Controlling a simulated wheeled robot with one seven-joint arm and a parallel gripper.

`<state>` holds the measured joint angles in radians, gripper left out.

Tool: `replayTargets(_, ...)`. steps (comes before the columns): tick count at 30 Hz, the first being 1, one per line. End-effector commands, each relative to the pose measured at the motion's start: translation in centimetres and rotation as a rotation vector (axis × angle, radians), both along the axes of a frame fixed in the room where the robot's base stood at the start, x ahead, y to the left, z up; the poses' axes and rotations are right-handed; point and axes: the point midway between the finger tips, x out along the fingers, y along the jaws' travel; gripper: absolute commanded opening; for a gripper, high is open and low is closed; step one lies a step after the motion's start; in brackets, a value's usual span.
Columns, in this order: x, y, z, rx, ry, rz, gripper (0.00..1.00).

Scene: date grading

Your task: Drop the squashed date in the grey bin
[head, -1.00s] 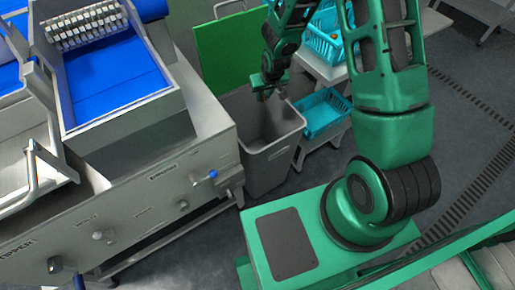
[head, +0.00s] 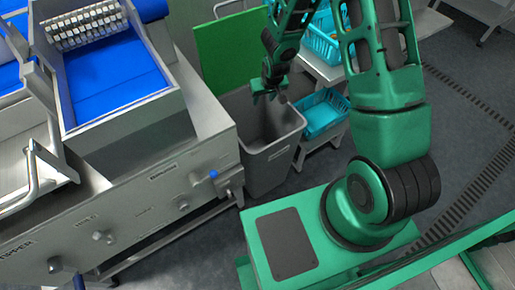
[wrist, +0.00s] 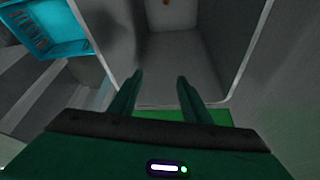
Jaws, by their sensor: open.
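The grey bin (head: 268,160) stands on the floor beside the steel machine, its open top facing up. My gripper (head: 266,97) is over the bin's opening, near its back rim. In the wrist view my gripper (wrist: 159,82) has its two fingers apart with nothing between them. The bin's inside (wrist: 180,65) shows beyond the fingertips. A small orange-brown thing (wrist: 166,2) lies inside the bin, cut off by the top edge of the wrist view. It looks like a date, but I cannot tell whether it is squashed.
A blue crate (head: 322,115) sits on a low stand just right of the bin; it also shows in the wrist view (wrist: 62,30). A green panel (head: 225,55) stands behind the bin. The steel machine (head: 150,190) with blue belts fills the left side.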

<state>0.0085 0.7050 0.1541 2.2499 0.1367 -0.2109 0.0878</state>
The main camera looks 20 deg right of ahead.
Motion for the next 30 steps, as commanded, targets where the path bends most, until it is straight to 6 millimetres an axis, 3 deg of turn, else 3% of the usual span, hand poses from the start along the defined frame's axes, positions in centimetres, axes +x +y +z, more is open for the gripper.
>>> replayTargets(5, -0.3, 0.0, 1.2, 0.0, -0.002, 0.0, 0.44)
replayTargets(21, -3.3, 0.0, 8.4, 0.0, -0.002, -0.001, 0.44)
replayTargets(30, -4.0, -0.1, 9.8, 0.0, 0.001, -0.001, 0.44)
